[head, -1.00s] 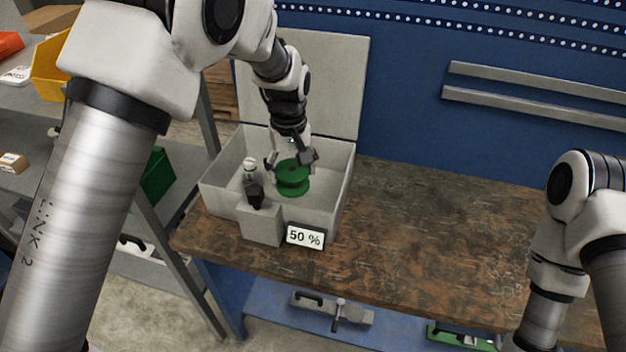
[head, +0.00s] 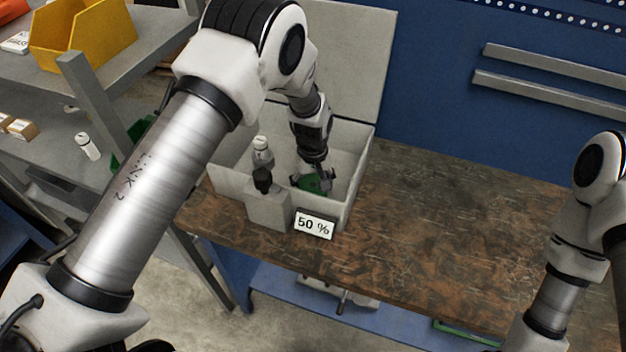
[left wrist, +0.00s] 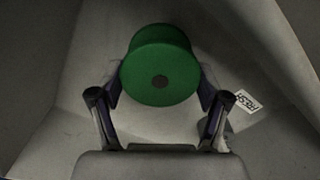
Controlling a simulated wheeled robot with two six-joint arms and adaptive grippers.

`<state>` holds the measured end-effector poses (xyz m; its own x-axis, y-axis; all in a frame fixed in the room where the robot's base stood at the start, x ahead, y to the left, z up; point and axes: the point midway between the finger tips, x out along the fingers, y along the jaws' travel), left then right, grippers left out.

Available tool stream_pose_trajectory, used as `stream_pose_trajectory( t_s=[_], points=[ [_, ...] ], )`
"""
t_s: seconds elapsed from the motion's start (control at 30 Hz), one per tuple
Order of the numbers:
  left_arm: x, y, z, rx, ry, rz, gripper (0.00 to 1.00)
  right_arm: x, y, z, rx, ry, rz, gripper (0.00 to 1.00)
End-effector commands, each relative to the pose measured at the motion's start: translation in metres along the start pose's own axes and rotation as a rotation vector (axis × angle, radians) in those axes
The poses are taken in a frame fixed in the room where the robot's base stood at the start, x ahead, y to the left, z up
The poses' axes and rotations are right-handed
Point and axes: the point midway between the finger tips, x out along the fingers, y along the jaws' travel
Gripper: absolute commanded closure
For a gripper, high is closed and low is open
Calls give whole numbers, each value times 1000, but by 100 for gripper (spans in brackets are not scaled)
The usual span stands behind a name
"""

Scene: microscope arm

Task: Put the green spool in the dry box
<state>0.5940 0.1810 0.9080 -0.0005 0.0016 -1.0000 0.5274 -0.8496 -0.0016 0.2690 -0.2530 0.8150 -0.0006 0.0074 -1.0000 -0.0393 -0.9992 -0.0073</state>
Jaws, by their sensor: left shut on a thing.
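The green spool (head: 311,184) is low inside the dry box (head: 358,165), a light grey open box with its lid raised at the back and a "50 %" sign on its front. My left gripper (head: 316,182) reaches down into the box and is shut on the spool. In the left wrist view the spool (left wrist: 160,66) sits between the two fingers, near the pale box floor. I cannot tell whether it touches the floor. My right gripper is out of view; only part of my right arm shows at the right.
A grey block with a dark knob (head: 264,181) and a white-capped bottle (head: 262,147) stand at the box's front left. A label reading "FRESH" (left wrist: 247,101) lies in the box. Shelves with a yellow bin (head: 72,36) are at left. The wooden bench (head: 450,230) is clear to the right.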

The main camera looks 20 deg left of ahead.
Motion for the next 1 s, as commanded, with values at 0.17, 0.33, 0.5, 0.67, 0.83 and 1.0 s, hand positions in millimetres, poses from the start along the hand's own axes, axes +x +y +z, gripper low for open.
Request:
stream_pose_trajectory(
  t_s=[0.17,0.33,0.5,0.67,0.83,1.0],
  points=[
    [0,0,0,0,1,1,61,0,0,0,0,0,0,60],
    [3,0,0,1,1,0,14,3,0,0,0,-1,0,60],
    [3,0,0,1,1,0,0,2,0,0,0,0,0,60],
    [3,0,0,1,1,0,0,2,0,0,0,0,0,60],
    [-5,0,-1,1,2,1,0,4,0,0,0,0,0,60],
    [-39,1,-1,3,6,2,0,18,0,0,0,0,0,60]
  ],
)
